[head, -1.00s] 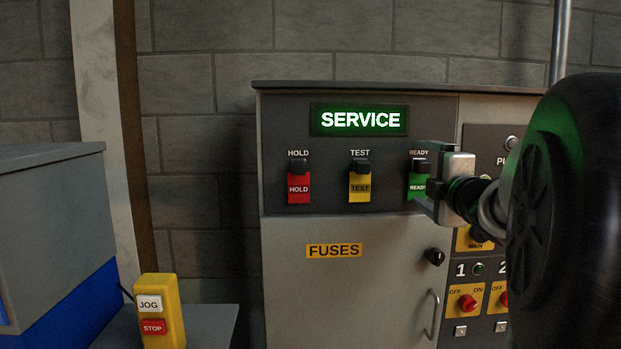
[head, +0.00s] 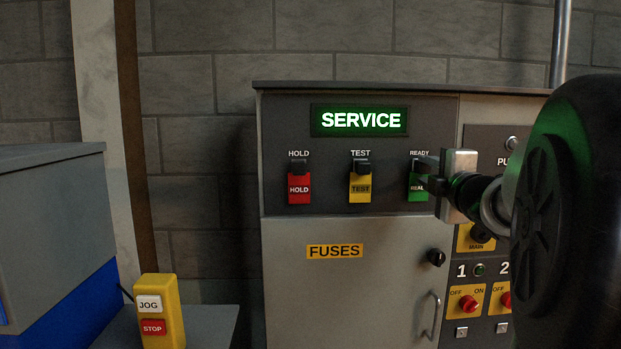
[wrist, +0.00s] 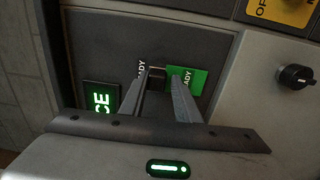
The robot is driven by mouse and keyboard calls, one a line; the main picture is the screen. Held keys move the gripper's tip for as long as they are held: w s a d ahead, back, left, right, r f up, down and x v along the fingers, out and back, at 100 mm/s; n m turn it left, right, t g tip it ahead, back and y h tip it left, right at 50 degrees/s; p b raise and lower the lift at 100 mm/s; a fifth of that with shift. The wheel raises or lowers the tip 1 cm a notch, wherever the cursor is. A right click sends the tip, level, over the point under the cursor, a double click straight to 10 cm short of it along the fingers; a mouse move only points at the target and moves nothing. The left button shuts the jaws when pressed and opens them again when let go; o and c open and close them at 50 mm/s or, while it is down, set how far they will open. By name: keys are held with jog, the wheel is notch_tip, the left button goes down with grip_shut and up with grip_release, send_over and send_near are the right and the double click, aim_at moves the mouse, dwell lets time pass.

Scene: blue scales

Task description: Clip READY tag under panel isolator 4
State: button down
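The green READY tag (head: 418,190) hangs at the READY position, right of the HOLD and TEST tags. In the wrist view the READY tag (wrist: 187,80) shows right of a black clip (wrist: 156,74). My gripper (head: 431,172) is at the right edge of the tag, partly covering it. In the wrist view its fingers (wrist: 160,84) are apart, with the clip showing between their tips and the right finger overlapping the tag's near edge. Contact with the clip cannot be made out. Isolators 1 (head: 467,303) and 2 (head: 504,299) show; isolator 4 is not in view.
The HOLD tag (head: 299,188) and TEST tag (head: 360,188) hang to the left under a lit SERVICE sign (head: 360,120). The FUSES door (head: 335,290) has a knob (head: 436,258) and handle. A yellow JOG/STOP box (head: 161,310) stands at lower left. My arm hides the panel's right side.

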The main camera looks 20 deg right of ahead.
jog(key=shift+a+f, duration=0.1)
jog(key=shift+f, duration=0.5)
